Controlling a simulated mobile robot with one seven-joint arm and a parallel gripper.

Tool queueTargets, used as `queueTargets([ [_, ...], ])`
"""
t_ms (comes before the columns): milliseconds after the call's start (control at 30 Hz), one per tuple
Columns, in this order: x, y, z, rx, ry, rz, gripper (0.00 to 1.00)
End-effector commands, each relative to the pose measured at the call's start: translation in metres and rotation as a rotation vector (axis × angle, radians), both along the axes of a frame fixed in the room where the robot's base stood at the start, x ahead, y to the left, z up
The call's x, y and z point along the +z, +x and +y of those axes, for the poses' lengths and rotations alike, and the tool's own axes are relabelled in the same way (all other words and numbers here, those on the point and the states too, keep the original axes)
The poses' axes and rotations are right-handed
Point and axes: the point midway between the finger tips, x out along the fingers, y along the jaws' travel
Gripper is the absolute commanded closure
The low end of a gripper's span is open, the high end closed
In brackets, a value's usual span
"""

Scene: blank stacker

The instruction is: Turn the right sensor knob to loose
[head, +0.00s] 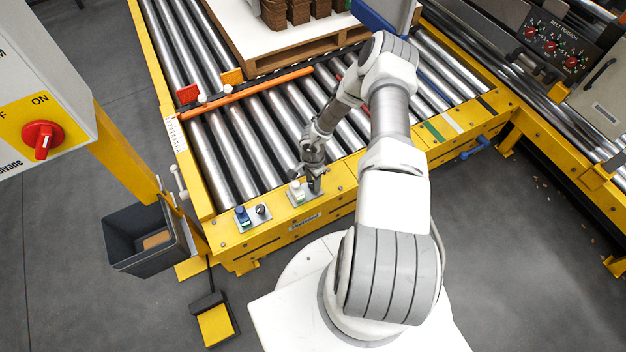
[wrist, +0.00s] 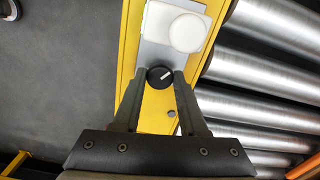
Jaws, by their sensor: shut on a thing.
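The right sensor knob (wrist: 160,77) is small, round and black with a white pointer line. In the wrist view the line slants toward the upper right. It sits on a light grey plate (wrist: 151,52) beside a white sensor cap (wrist: 186,32). My gripper (wrist: 162,79) has one finger on each side of the knob and is shut on it. In the head view my gripper (head: 315,190) is down at the right sensor (head: 298,191) on the yellow front rail, and the knob is hidden behind it.
A left sensor with a blue cap (head: 242,214) and its own black knob (head: 261,209) sits on the same rail (head: 340,182). Steel rollers (head: 262,145) lie behind. An orange bar (head: 250,92) crosses them, and a pallet (head: 285,45) stands at the back.

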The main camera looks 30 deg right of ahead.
Motion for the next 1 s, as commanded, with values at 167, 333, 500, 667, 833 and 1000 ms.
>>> queueTargets([
  [167, 0.0003, 0.0004, -0.0004, 0.165, 0.000, -0.001, 1.00],
  [333, 0.0002, 0.0004, -0.0002, 0.326, 0.000, -0.001, 1.00],
  [500, 0.0001, 0.0003, -0.0001, 0.488, -0.001, 0.000, 1.00],
  [667, 0.0000, 0.0003, -0.0002, 0.641, -0.001, 0.000, 1.00],
  [833, -0.0001, 0.0003, -0.0004, 0.797, -0.001, 0.000, 1.00],
  [1000, -0.0001, 0.0002, -0.0005, 0.933, -0.001, 0.000, 1.00],
])
